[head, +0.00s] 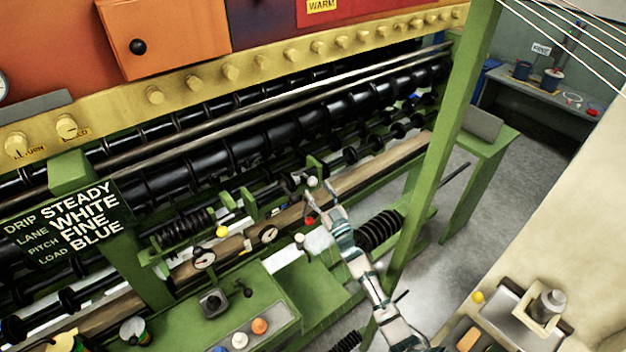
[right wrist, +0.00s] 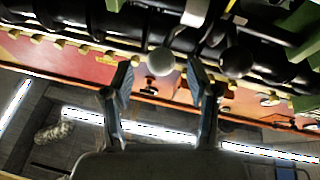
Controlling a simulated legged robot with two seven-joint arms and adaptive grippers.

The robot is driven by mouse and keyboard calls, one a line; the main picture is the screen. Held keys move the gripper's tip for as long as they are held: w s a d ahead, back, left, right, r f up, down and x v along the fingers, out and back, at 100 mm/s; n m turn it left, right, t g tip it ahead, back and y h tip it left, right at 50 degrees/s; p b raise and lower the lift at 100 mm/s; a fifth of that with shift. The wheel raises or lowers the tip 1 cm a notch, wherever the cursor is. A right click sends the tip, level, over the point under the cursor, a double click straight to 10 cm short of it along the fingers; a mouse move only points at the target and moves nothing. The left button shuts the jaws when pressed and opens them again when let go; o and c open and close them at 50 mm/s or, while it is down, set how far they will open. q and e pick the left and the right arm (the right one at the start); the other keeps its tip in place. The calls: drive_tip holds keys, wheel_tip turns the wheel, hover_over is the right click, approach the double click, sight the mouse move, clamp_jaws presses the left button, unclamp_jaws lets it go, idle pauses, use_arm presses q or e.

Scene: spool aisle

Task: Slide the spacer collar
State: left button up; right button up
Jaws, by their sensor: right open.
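My right gripper (head: 319,203) reaches up from the bottom right to a slim rod assembly on the green machine. It is open, and in the right wrist view its two fingers (right wrist: 161,76) stand apart with nothing gripped. A grey round knob (right wrist: 160,61) shows between and just beyond the fingertips; contact cannot be told. A pale round knob (head: 312,182) sits at the fingertips in the head view. A second, darker knob (right wrist: 237,62) is to the right of the fingers. I cannot tell for sure which part is the spacer collar. My left gripper is out of view.
A green post (head: 440,150) stands close to the right of my arm. Black rollers (head: 250,135) run behind the rods. Dial gauges (head: 268,234) sit on a front rail. A sign (head: 75,222) reads steady, white, fine, blue. A pale bench (head: 560,250) lies at right.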

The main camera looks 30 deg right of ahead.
sight(313, 181)
drive_tip(key=x, duration=0.4)
clamp_jaws()
